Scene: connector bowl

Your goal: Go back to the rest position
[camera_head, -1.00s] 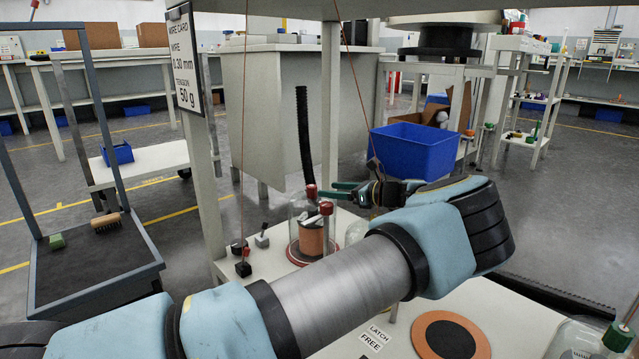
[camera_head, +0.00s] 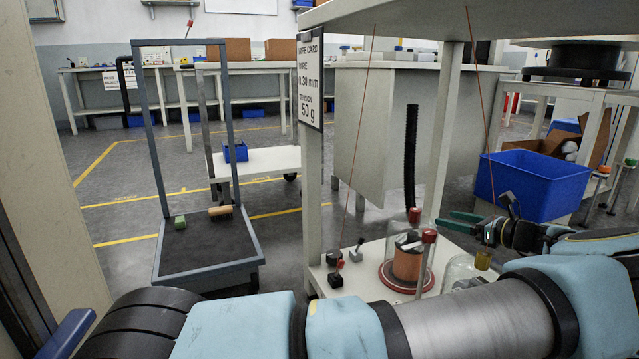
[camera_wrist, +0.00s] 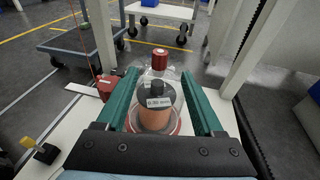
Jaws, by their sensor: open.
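My gripper (camera_head: 464,222) has green fingers and is held out over the bench at the right of the head view. It is open, with nothing held between its fingers. My arm runs along the bottom of that view. A copper-coloured spool (camera_head: 407,265) in a clear jar stands on a red round base, left of my gripper. In the wrist view my gripper's fingers (camera_wrist: 160,76) stand apart, with the spool (camera_wrist: 155,118) and a red knob (camera_wrist: 159,58) showing between them, beyond the fingers.
The white bench (camera_head: 325,278) carries small black and grey blocks (camera_head: 336,279). A post and a sign (camera_head: 310,82) rise at its left. A blue bin (camera_head: 532,184) stands behind my gripper. A dark wheeled cart (camera_head: 205,250) with a brush is at left. Open floor lies beyond it.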

